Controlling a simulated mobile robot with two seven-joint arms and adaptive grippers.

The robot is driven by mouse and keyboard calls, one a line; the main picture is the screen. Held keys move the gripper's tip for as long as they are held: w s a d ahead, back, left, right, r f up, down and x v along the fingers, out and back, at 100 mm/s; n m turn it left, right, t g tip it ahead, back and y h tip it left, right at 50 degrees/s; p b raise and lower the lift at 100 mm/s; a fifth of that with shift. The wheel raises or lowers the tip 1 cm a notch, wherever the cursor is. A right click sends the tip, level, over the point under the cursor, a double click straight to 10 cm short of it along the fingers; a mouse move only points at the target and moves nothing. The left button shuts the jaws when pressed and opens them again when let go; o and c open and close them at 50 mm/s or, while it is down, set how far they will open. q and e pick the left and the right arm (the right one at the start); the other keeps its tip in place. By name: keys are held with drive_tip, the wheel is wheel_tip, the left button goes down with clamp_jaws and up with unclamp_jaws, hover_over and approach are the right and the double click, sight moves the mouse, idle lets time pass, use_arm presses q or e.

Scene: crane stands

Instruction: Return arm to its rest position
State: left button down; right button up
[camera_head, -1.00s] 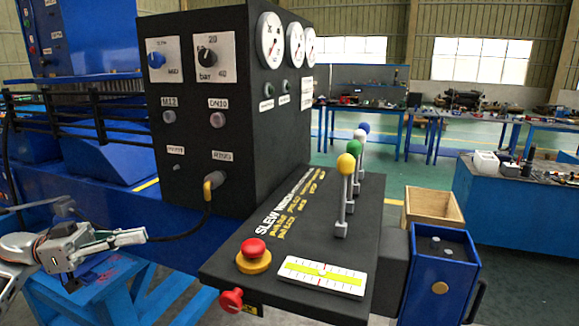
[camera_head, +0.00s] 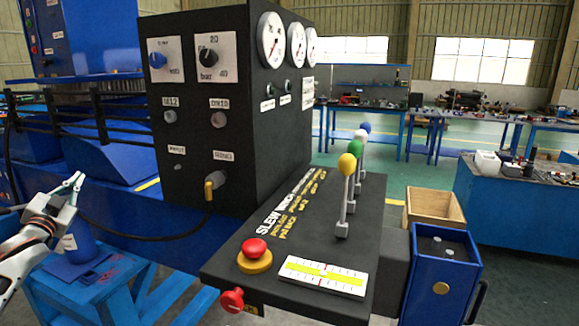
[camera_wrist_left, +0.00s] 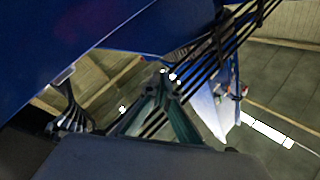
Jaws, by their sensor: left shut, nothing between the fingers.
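My left gripper (camera_head: 78,180) is at the left edge of the head view, pointing up and a little right. Its fingers are shut with nothing between them. It is in front of the blue machinery and apart from the black control box (camera_head: 200,150). My left arm (camera_head: 25,250) is bent upward from the lower left corner. In the left wrist view, blue structure and dark rails fill much of the picture. My right gripper is not in view.
The control panel (camera_head: 230,275) carries a red button (camera_head: 254,248), a red knob (camera_head: 232,299) and several ball-topped levers (camera_head: 346,163). A hose (camera_head: 165,238) runs left from the box. A blue stand (camera_head: 100,290) with a blue container (camera_head: 78,243) is close beside my left arm.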

use_arm(q)
drive_tip(key=a+f+g+y, duration=0.2)
drive_tip(key=a+f, duration=0.1)
drive_tip(key=f, duration=0.1)
drive_tip(key=s+d+f+g+h, duration=0.15)
drive_tip(key=s+d+f, duration=0.25)
drive_tip(key=d+f, duration=0.45)
drive_tip(key=s+d+f+g+h, duration=0.15)
drive_tip(key=s+d+f, duration=0.35)
drive_tip(key=f, duration=0.7)
drive_tip(key=s+d+f+g+h, duration=0.1)
drive_tip(key=s+d+f+h, duration=0.15)
drive_tip(key=d+f, duration=0.65)
drive_tip(key=s+d+f+g, duration=0.1)
drive_tip(key=s+d+f, duration=0.4)
drive_tip(key=s, duration=0.5)
drive_tip(key=s+d+f+n+g+h, duration=0.1)
drive_tip(key=s+d+f, duration=0.4)
drive_tip(key=s+d, duration=0.3)
drive_tip(key=s+d+f+n+g+h, duration=0.1)
drive_tip(key=s+d+f, duration=0.5)
drive_tip(key=s, duration=0.7)
drive_tip(key=shift+s+d+g, duration=0.2)
drive_tip(key=shift+d+g, duration=0.15)
drive_tip(key=shift+g, duration=0.05)
